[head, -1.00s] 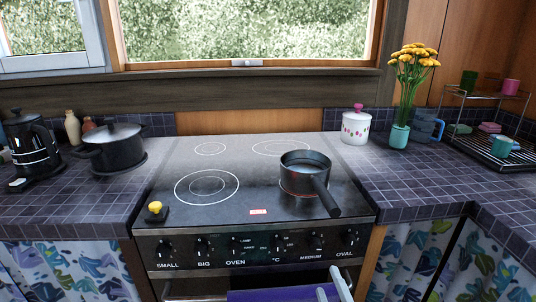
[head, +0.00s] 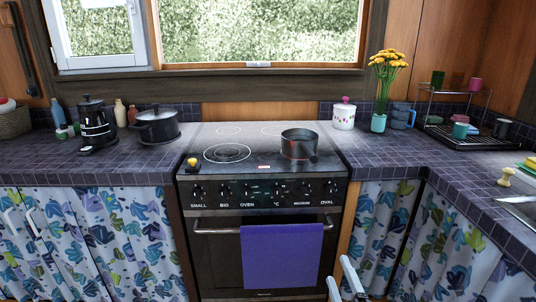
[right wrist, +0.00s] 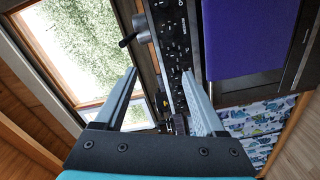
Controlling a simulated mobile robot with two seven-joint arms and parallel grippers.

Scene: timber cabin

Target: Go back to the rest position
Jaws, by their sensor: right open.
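My right gripper (head: 345,283) shows at the bottom edge of the head view, in front of the oven and just right of the purple towel. In the right wrist view its two fingers (right wrist: 158,82) are spread apart with nothing between them. The gripper is clear of the stove and touches nothing that I can see. A dark saucepan (head: 299,145) stands upright on the right side of the stove top (head: 262,160), well beyond the right gripper.
The oven door carries a purple towel (head: 283,256) on its bar. Tiled counters (head: 95,165) flank the stove, with a black pot (head: 157,126), a coffee maker (head: 96,124), a white jar (head: 344,116) and a flower vase (head: 378,123). Patterned curtains (head: 110,245) hang below.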

